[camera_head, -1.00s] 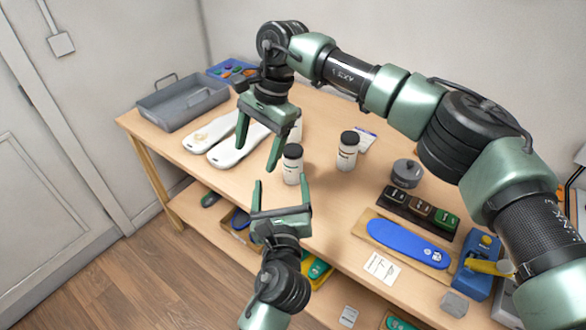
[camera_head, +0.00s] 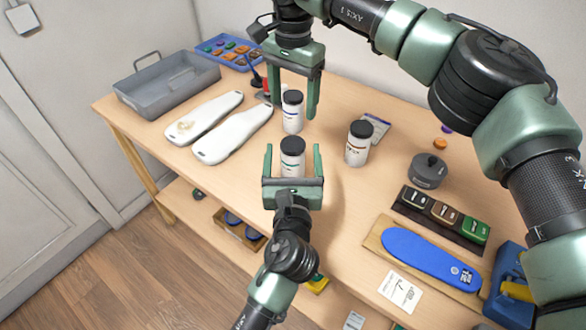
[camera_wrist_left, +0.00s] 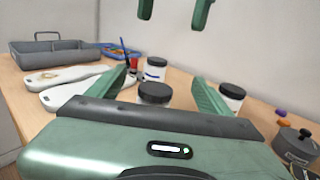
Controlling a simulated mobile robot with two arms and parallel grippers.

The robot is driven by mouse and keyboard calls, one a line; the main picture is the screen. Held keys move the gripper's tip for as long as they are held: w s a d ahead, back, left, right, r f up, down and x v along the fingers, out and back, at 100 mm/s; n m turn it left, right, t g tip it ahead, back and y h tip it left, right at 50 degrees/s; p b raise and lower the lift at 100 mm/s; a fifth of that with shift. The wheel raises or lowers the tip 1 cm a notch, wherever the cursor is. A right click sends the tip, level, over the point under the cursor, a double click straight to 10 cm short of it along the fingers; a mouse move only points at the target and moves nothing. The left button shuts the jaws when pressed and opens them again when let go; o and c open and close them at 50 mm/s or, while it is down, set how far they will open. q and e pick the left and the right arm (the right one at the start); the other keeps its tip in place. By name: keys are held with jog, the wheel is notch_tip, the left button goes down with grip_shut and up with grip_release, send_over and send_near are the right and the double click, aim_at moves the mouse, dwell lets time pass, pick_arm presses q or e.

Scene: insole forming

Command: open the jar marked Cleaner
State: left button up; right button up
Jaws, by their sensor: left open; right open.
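Three white jars with black lids stand upright on the table: a near jar (camera_head: 292,171), a far jar (camera_head: 292,122) behind it, and a right jar (camera_head: 357,155). Their labels are too small to read, so I cannot tell which is marked Cleaner. My left gripper (camera_head: 293,152) is open, with its fingers on either side of the near jar; contact is not visible. The near jar's lid (camera_wrist_left: 155,93) shows between those fingers in the left wrist view. My right gripper (camera_head: 291,104) is open and points down around or just above the far jar.
Two white insole forms (camera_head: 233,135) lie left of the jars. A grey tray (camera_head: 165,95) and a blue tray of small parts (camera_head: 228,50) stand farther back. A grey pot (camera_head: 428,172), a dark rack (camera_head: 440,222) and a blue insole (camera_head: 425,258) are at the right.

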aim_at(293, 174)
pick_arm(q)
jog(key=f+b, duration=0.1)
jog(key=f, duration=0.1)
jog(key=w+f+b, duration=0.1)
jog(key=f, duration=0.1)
pick_arm(e)
jog(key=f, duration=0.2)
jog(key=w+f, duration=0.1)
jog(key=f, duration=0.1)
pick_arm(q)
jog(key=shift+f, duration=0.4)
notch_tip(293, 174, down, 7)
jog(key=shift+w, duration=0.15)
pick_arm(e)
jog(key=shift+s+r, duration=0.1)
jog(key=shift+r, duration=0.05)
pick_arm(q)
jog(key=w, duration=0.7)
jog(key=shift+r, duration=0.1)
pick_arm(e)
jog(key=shift+s, duration=0.1)
pick_arm(q)
jog(key=shift+c, duration=0.3)
grip_shut()
